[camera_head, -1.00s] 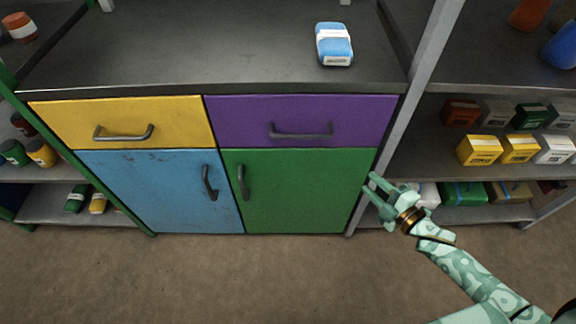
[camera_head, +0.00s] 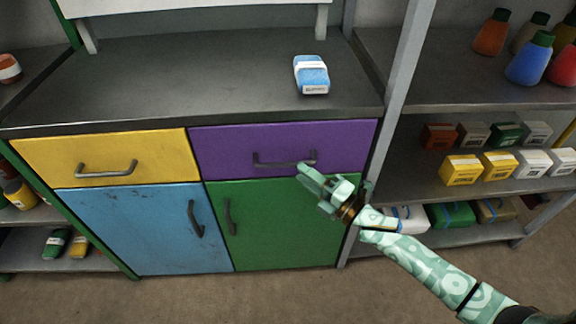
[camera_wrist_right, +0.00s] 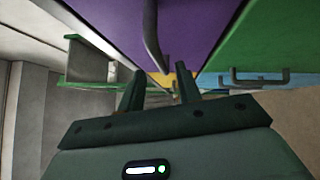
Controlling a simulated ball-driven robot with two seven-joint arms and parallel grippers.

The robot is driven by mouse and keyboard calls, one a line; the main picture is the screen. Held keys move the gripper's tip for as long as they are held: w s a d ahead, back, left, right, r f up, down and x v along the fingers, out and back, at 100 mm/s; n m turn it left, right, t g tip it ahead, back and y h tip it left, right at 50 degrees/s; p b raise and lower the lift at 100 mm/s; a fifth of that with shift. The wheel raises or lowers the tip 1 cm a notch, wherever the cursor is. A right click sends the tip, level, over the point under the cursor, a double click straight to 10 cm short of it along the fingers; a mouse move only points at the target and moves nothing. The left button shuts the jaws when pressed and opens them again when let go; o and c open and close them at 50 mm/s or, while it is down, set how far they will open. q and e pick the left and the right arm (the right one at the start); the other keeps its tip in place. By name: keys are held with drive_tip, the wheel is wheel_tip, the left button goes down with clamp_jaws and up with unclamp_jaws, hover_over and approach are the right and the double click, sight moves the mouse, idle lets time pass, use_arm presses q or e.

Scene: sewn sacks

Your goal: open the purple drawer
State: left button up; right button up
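The purple drawer (camera_head: 225,145) is shut, at the upper right of the cabinet below the counter. Its dark bar handle (camera_head: 270,164) is partly covered at its right end by my right gripper (camera_head: 304,175). In the right wrist view the purple front (camera_wrist_right: 190,25) fills the top, and the handle (camera_wrist_right: 151,40) runs down toward the gap between my fingers (camera_wrist_right: 161,80). The fingers are apart, with nothing seen held. I cannot tell whether the handle lies between them or only in front. My left gripper is out of view.
A yellow drawer (camera_head: 50,155) is to the left. Blue (camera_head: 130,220) and green (camera_head: 275,235) doors are below, all shut. A blue-and-white packet (camera_head: 312,75) lies on the counter (camera_head: 180,75). A grey post (camera_head: 398,95) and a shelf with boxes (camera_head: 460,170) stand at the right.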

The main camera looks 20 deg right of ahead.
sight(289, 163)
drive_tip(key=b+x, duration=0.1)
drive_tip(key=x, duration=0.3)
drive_tip(key=shift+w+a+f, duration=0.1)
drive_tip(key=shift+w+a, duration=0.05)
drive_tip(key=shift+w, duration=0.15)
drive_tip(key=shift+w+a, duration=0.2)
drive_tip(key=shift+w, duration=0.2)
drive_tip(key=shift+r, duration=0.2)
clamp_jaws()
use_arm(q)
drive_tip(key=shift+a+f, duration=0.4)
